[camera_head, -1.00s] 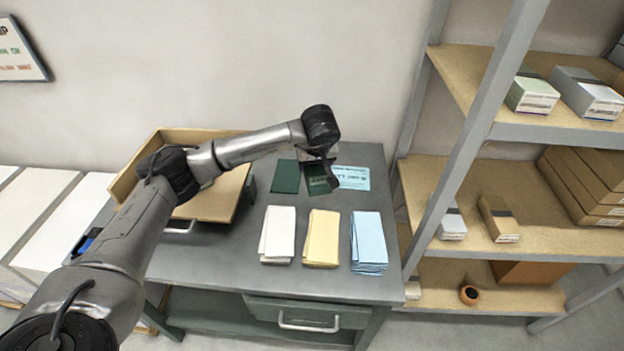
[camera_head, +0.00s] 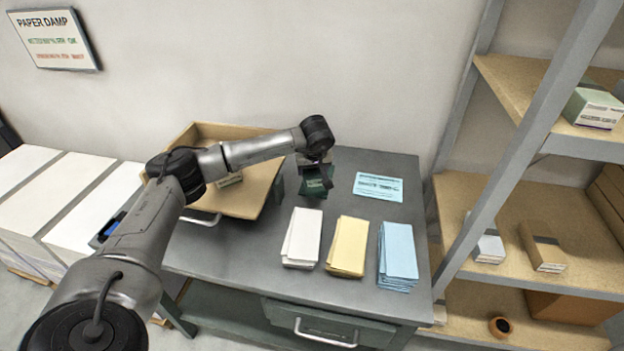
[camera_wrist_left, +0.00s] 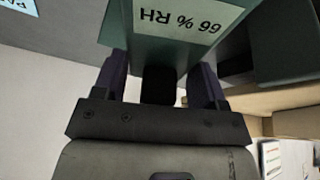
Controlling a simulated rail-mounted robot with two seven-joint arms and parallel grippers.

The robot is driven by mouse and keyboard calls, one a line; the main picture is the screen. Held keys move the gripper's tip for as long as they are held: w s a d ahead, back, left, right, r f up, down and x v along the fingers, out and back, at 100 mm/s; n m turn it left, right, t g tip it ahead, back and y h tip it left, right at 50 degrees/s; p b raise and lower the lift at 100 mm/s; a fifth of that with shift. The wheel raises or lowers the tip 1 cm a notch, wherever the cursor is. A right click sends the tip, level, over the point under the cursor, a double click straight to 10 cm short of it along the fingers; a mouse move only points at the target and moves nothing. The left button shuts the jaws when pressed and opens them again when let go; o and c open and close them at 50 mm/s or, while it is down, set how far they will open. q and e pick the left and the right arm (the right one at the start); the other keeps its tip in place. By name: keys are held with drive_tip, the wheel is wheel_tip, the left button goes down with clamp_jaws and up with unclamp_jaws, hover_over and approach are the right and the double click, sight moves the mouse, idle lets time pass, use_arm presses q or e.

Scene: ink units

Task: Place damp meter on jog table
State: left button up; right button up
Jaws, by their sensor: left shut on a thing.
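The damp meter (camera_head: 313,186) is a dark green block in my left gripper (camera_head: 318,178), held near the back of the grey bench. In the left wrist view the meter (camera_wrist_left: 180,25) sits between the two fingers and its pale face reads "66 % RH" upside down. My left gripper (camera_wrist_left: 160,85) is shut on it. The jog table looks to be the wooden tray with raised walls (camera_head: 252,192) on the bench, left of the gripper; my left forearm hides part of it. A small labelled thing lies in it. My right gripper is out of view.
White (camera_head: 302,238), yellow (camera_head: 348,246) and blue (camera_head: 398,256) paper stacks stand along the bench front. A light blue card (camera_head: 378,187) lies right of the gripper. Shelving (camera_head: 530,215) stands at the right. Large white paper stacks (camera_head: 45,190) stand at the left.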

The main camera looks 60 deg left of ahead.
sight(313, 172)
use_arm(q)
wheel_tip(313, 172, down, 3)
drive_tip(key=shift+f+b, duration=0.2)
drive_tip(key=shift+b, duration=0.6)
drive_tip(key=shift+f, duration=0.3)
drive_tip(key=shift+f, duration=0.1)
drive_tip(key=o, duration=1)
drive_tip(key=shift+o, duration=0.2)
